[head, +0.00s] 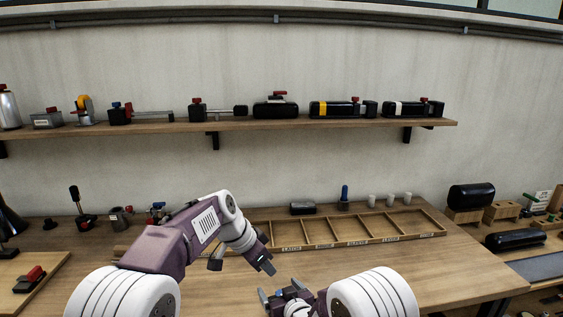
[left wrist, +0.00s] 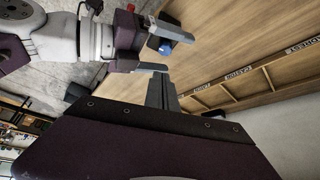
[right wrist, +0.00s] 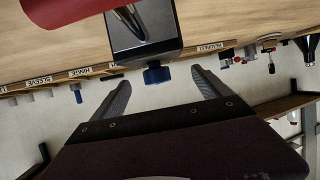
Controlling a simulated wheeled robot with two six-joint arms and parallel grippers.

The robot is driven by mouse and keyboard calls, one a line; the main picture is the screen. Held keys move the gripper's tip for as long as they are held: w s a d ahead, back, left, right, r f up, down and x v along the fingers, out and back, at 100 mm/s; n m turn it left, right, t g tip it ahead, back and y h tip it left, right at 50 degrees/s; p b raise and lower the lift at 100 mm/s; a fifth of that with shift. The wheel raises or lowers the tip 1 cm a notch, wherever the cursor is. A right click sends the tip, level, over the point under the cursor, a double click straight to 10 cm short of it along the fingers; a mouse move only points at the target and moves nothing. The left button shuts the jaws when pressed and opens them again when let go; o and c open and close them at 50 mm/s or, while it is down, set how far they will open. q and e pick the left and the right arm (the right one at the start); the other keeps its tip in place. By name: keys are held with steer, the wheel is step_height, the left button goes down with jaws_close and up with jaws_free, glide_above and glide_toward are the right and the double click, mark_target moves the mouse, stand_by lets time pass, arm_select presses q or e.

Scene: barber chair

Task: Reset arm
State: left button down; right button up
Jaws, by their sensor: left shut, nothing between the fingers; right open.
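My left arm reaches in from the left in the head view, its gripper (head: 265,265) pointing down to the right over the table. Its dark fingers are together with nothing between them; they also show in the left wrist view (left wrist: 161,92). My right gripper (head: 281,291) is low in the middle of the head view, close to the left one. Its fingers are spread apart in the right wrist view (right wrist: 162,95). A dark block with a blue knob (right wrist: 156,74), a metal loop and a red part (right wrist: 70,10) shows beyond them. I cannot tell whether they touch it.
A wooden table (head: 400,275) carries a shallow labelled compartment tray (head: 440,234), which looks empty. White cups (head: 391,200) and a blue-topped item (head: 345,192) stand behind it. A wall shelf (head: 240,125) holds several tools. Bare table lies right of my arms.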

steer(key=v, duration=0.7)
steer(key=w+d+r+m+t+h, duration=0.1)
steer(key=w+d+r+m+h, duration=0.1)
steer(key=d+r, duration=0.5)
steer(key=s+d+f+m+g+h, duration=0.1)
steer(key=s+d+f+g+h, duration=0.2)
steer(key=d, duration=0.4)
arm_select(q)
steer(key=s+a+f+n+y, duration=0.1)
steer(key=s+a+f+n, duration=0.2)
steer(key=s, duration=0.5)
steer(key=s+a+f+n+g+y, duration=0.1)
steer(key=s+a+f+n+y, duration=0.1)
steer(key=s+a+f+n, duration=0.2)
steer(key=s+a+f+n+g+y, duration=0.1)
steer(key=s+a+f+n, duration=0.2)
steer(key=s+a+f, duration=0.4)
steer(key=s+f, duration=0.1)
steer(key=s, duration=0.4)
steer(key=shift+f+n+p, duration=0.25)
steer(key=shift+n+p, duration=0.15)
arm_select(e)
steer(key=s+d+f+g, duration=0.1)
steer(key=s+f+g, duration=0.3)
steer(key=s, duration=0.6)
steer(key=s+d+f+m+g, duration=0.1)
steer(key=s+f+g, duration=0.4)
steer(key=s, duration=0.6)
steer(key=shift+f+y, duration=0.2)
steer(key=shift+y, duration=0.1)
